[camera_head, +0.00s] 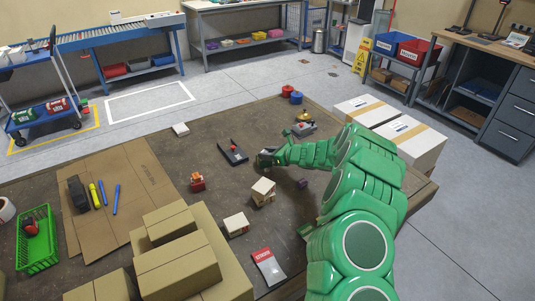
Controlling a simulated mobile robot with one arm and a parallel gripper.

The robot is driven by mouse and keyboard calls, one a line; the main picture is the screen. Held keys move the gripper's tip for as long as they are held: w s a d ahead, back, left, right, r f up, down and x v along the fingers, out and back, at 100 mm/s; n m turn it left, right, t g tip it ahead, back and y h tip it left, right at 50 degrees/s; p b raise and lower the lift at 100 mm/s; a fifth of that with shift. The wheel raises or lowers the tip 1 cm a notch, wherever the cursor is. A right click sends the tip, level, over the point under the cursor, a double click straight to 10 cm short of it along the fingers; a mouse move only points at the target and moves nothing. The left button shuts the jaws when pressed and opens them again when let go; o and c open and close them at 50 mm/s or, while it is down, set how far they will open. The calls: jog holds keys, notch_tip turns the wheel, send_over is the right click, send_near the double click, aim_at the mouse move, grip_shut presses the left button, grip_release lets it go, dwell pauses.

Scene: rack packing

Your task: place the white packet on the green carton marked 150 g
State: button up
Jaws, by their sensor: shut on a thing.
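My gripper (266,158) is at the end of my green arm, low over the middle of the brown table. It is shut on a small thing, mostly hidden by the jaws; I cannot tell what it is. A flat white packet with a red band (268,267) lies at the table's near edge, well apart from my gripper. I cannot make out a green carton marked 150 g; a small greenish patch (307,229) shows beside my arm.
Small cream boxes (236,224) and a stacked pair (263,191) stand near the middle. Brown cartons (178,268) fill the near left, beside a green basket (38,238). White cartons (410,140) stand at right.

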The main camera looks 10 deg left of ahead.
jog(key=o, duration=1)
jog(key=shift+r, duration=0.15)
jog(key=shift+d+r, duration=0.1)
jog(key=shift+d, duration=0.2)
jog(key=v, duration=1.1)
jog(key=shift+s+d+r, duration=0.1)
jog(key=shift+d+r, duration=0.05)
